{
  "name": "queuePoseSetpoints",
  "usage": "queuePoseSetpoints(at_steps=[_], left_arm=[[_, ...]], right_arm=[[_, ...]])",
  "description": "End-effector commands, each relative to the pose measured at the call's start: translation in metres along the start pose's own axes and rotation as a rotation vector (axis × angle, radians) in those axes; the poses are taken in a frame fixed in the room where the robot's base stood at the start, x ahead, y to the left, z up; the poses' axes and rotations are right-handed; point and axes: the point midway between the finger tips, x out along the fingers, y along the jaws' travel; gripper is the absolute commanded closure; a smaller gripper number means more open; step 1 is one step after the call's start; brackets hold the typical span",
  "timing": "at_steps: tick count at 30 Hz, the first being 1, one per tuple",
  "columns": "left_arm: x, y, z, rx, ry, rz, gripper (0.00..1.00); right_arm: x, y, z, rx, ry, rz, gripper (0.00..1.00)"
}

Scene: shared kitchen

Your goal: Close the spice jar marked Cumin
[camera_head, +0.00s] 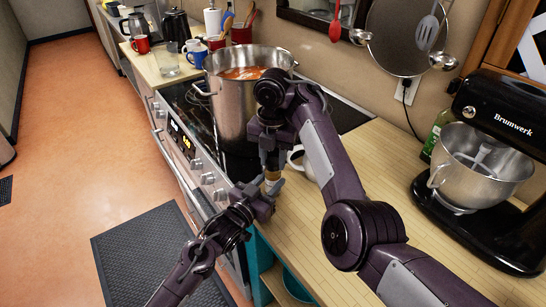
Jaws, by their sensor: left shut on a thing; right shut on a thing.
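A small brownish spice jar (272,186) is upright between my two grippers, above the counter's front edge near the stove. Its label cannot be read. My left gripper (266,196) comes in from the lower left and is shut on the jar's body. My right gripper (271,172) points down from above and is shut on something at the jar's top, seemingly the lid. The fingers hide the lid, and I cannot tell whether it is seated on the jar.
A large steel pot (230,105) of red food stands on the stove just behind my grippers. A white mug (297,160) is close behind my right gripper. A black stand mixer (500,115) with a steel bowl (470,180) stands right. The wooden counter (385,165) between is mostly clear.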

Motion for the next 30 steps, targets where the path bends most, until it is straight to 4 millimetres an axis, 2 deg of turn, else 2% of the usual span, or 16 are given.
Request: queuePoseSetpoints(at_steps=[3,9,10,15,23,30], left_arm=[[0.0,0.0,0.001,0.0,-0.001,0.001,1.0],[0.0,0.001,0.0,0.0,-0.001,0.001,1.0],[0.0,0.001,0.0,0.0,-0.001,0.001,1.0],[0.0,0.001,0.0,0.0,-0.001,0.001,1.0],[0.0,0.0,0.0,0.0,-0.001,0.001,1.0],[0.0,0.0,0.001,0.0,-0.001,0.001,1.0]], right_arm=[[0.0,0.0,0.0,0.084,0.0,0.0,0.94],[0.0,0.0,0.0,0.083,0.0,0.0,0.94],[0.0,0.0,0.0,0.083,0.0,0.0,0.65],[0.0,0.0,0.0,0.081,0.0,0.0,0.45],[-0.001,0.0,0.0,0.081,-0.001,0.0,0.45],[-0.017,-0.001,0.003,0.081,-0.003,-0.004,0.45]])
